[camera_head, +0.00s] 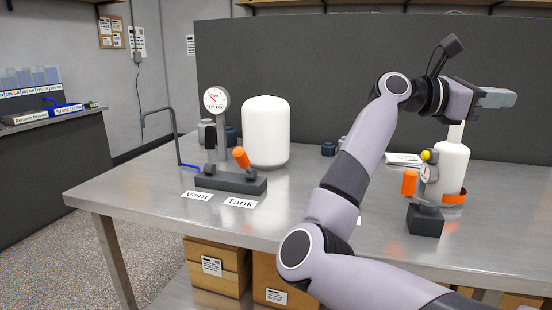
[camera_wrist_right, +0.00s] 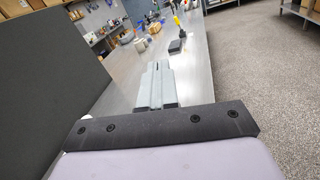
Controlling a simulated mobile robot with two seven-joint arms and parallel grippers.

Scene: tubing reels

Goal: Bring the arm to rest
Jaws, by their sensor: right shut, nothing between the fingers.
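My right arm rises from the lower right in the head view and bends at the elbow. My right gripper (camera_head: 497,98) is held above the right side of the metal table (camera_head: 300,218), pointing right. Its fingers are together with nothing between them. The closed fingers (camera_wrist_right: 155,86) also show in the right wrist view, with table surface beyond them. The gripper is clear of the white bottle (camera_head: 452,167), which stands below it with an orange band near its base. My left gripper is not in the head view.
A gauge stand (camera_head: 231,180) with an orange handle and "Vent" and "Tank" labels stands on the left of the table. A white tank (camera_head: 266,132) is behind it. A small valve block (camera_head: 425,218) with an orange handle is at the right. A dark partition (camera_head: 300,60) stands behind.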

